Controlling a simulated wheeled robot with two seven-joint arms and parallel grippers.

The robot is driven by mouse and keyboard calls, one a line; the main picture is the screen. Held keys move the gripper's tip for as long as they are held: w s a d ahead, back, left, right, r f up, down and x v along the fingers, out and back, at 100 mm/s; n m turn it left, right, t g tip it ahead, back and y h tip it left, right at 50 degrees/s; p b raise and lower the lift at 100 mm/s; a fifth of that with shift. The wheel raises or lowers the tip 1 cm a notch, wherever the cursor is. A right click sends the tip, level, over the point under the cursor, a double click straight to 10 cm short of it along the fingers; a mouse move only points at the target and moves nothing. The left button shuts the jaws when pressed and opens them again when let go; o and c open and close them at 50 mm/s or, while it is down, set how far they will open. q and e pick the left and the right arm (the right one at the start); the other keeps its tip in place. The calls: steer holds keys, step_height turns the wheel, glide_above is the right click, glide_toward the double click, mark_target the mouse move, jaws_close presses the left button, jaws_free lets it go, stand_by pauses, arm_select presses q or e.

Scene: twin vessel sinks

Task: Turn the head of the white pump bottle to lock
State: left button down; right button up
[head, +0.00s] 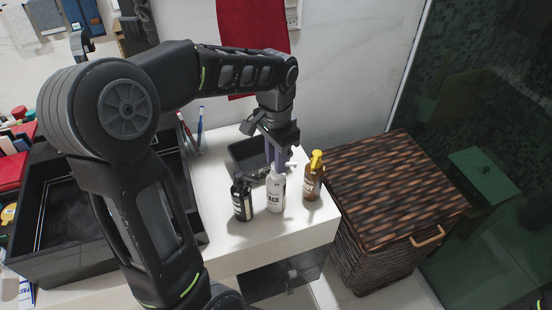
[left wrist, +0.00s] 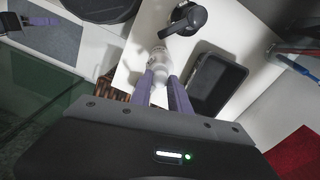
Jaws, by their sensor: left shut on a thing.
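The white pump bottle (head: 275,192) stands upright near the front edge of the white counter, between a black bottle and a brown one. My left gripper (head: 276,164) comes down from above, and its purple fingers are shut on the pump head, which they mostly hide. In the left wrist view, the white bottle (left wrist: 158,60) shows beyond the tips of the left gripper (left wrist: 161,78). The head's exact turn is hard to tell. At the top left of the left wrist view, a dark gripper with purple fingers, seemingly my right gripper (left wrist: 62,22), shows small; its opening is unclear.
The black pump bottle (head: 242,200) stands close on the left, and the brown bottle with a yellow pump (head: 312,180) on the right. A dark tray (head: 243,150) lies behind. A wicker hamper (head: 395,190) stands right of the counter. A black vessel sink (head: 60,255) is at left.

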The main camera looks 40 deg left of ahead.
stand_by(0.4)
arm_select(q)
steer(key=c, duration=1.2)
jaws_free()
step_height(320, 180, up, 8)
steer(key=shift+f, duration=0.1)
steer(key=shift+s, duration=0.1)
